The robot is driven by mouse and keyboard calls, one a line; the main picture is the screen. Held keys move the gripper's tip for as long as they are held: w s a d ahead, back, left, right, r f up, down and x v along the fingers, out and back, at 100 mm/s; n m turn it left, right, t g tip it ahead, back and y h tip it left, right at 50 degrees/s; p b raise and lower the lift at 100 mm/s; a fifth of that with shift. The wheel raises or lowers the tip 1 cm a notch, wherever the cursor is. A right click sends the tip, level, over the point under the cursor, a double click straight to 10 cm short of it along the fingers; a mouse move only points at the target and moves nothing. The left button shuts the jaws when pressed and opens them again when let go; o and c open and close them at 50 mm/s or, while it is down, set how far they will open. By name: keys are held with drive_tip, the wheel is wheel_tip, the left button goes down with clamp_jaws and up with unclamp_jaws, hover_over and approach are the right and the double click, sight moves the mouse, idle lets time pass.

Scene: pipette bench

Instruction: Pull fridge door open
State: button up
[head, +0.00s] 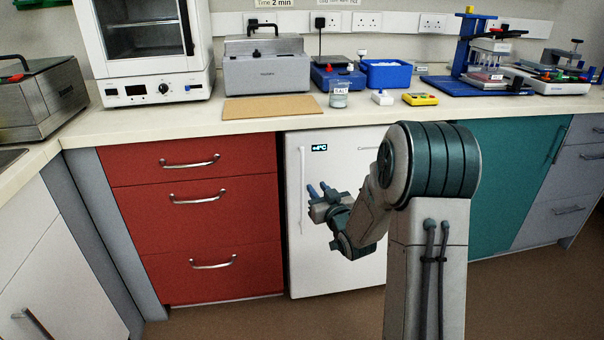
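The fridge (345,275) is the white unit under the bench, with a "+4°C" label near its top left. Its door looks shut, in line with the neighbouring fronts. A slim white vertical handle (302,180) runs along the left side of the door. My gripper (317,186) is in front of the door, just right of the handle in the picture. Its two blue-grey fingers are apart with nothing between them. It appears clear of the handle, though the depth is hard to judge. My arm hides the right part of the door.
Red drawers (215,228) with bar handles stand left of the fridge, and a teal cupboard (510,185) stands to the right. The bench top (190,122) above carries an oven, a water bath, a blue tub and other equipment. The brown floor (330,315) in front looks clear.

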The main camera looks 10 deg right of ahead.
sight(303, 169)
drive_tip(key=w, duration=0.4)
drive_tip(key=w+a, duration=0.1)
drive_tip(key=w, duration=0.3)
drive_tip(key=w+a+b, duration=0.1)
drive_tip(key=w, duration=0.3)
drive_tip(key=shift+a, duration=0.25)
clamp_jaws()
